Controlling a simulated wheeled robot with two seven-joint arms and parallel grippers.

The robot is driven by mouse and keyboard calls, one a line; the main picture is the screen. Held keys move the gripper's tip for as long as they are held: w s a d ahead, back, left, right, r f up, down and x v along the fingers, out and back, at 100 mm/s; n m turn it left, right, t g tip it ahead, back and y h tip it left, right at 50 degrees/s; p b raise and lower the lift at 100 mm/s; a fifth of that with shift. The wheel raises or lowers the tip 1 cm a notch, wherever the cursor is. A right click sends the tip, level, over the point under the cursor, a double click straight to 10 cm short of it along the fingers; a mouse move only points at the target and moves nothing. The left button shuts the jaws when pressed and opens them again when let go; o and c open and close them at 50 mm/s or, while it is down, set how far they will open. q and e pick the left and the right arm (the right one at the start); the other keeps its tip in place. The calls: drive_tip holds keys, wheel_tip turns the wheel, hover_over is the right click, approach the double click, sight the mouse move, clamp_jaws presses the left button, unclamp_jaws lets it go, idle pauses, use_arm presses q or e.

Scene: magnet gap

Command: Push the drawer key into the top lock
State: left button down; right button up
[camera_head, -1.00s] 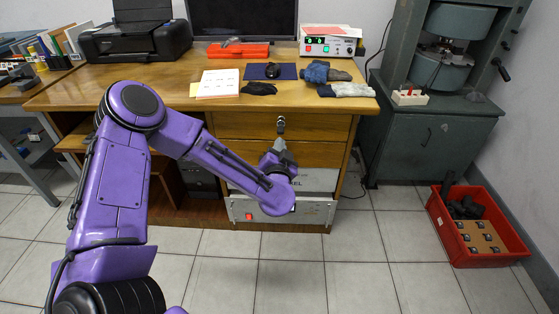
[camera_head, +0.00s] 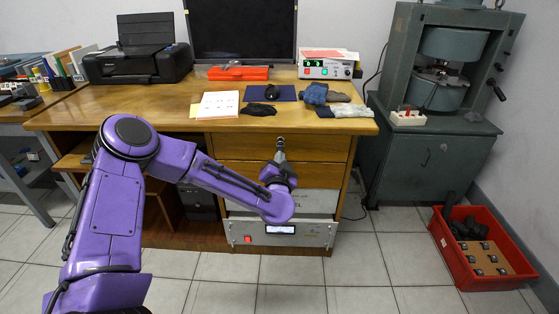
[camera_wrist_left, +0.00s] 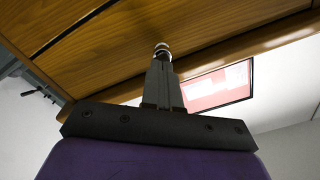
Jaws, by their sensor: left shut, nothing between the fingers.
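The desk's top drawer (camera_head: 235,145) is closed, with a small metal lock or key (camera_head: 280,142) on its wooden front. At this size I cannot separate key from lock or tell how deep the key sits. My left gripper (camera_head: 280,155) is shut and empty, with its tips just below that metal piece in the head view. In the left wrist view the shut fingers (camera_wrist_left: 163,62) point at a shiny round metal end (camera_wrist_left: 162,47) against the wood. The fingertips appear to be at or touching it. My right gripper is in neither view.
The desk top (camera_head: 160,105) overhangs the drawer front. A second wooden drawer (camera_head: 320,174) and a grey instrument (camera_head: 310,233) are below. A green press cabinet (camera_head: 430,155) stands at the right, with a red crate (camera_head: 475,285) on the floor.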

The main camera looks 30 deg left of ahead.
use_arm(q)
drive_tip(key=p+v, duration=0.2)
drive_tip(key=v, duration=1.1)
drive_tip(key=shift+p, duration=0.3)
